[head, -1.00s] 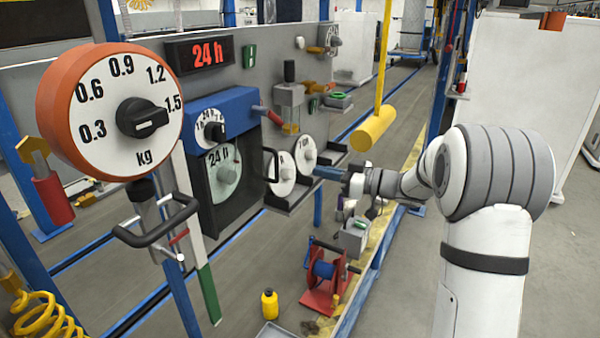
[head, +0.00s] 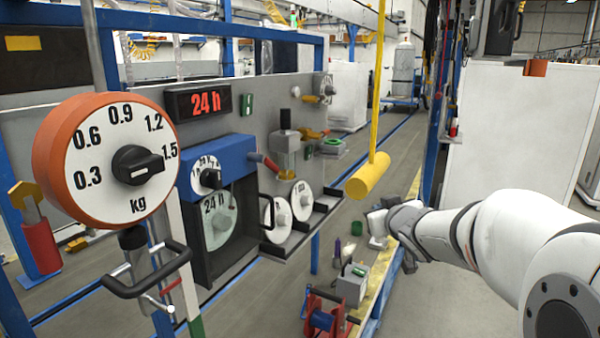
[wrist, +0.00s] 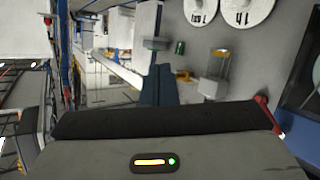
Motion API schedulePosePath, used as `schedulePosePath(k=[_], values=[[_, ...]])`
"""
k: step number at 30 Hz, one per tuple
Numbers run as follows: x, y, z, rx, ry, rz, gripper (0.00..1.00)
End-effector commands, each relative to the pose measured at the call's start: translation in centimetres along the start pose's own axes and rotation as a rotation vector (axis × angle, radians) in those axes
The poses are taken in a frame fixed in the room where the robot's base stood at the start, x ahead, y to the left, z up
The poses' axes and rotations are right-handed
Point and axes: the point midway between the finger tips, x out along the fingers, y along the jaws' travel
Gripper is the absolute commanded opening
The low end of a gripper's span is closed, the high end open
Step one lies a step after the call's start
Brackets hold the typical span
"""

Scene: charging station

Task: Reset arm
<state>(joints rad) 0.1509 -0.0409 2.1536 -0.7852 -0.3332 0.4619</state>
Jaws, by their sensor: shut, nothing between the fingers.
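My arm enters the head view from the lower right, with its white and grey links reaching left. My gripper is at its far end near the rail, small and pointing partly away, so its fingers are hard to make out there. In the wrist view the two dark fingers of my gripper (wrist: 158,72) lie together, shut and empty. They are in front of the grey panel (wrist: 195,75) and appear apart from the things mounted on it.
A yellow bar (head: 369,176) hangs left of my wrist. An orange dial (head: 120,160) and a blue-topped unit (head: 222,150) stand at left. A red reel (head: 325,317) is below. A white cabinet (head: 520,135) is behind my arm; open floor lies along the rail.

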Motion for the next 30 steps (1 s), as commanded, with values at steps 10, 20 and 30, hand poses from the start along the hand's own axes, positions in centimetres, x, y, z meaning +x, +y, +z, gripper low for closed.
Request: schedulePosePath(k=[10, 20, 30], values=[[-14.2, -2.9, 11.5, 0.167, -0.591, 0.156, 0.0], [-24.8, -10.0, 18.4, 0.268, -0.974, -0.019, 0.0], [-25.6, -10.7, 18.8, 0.274, -1.006, -0.042, 0.0]])
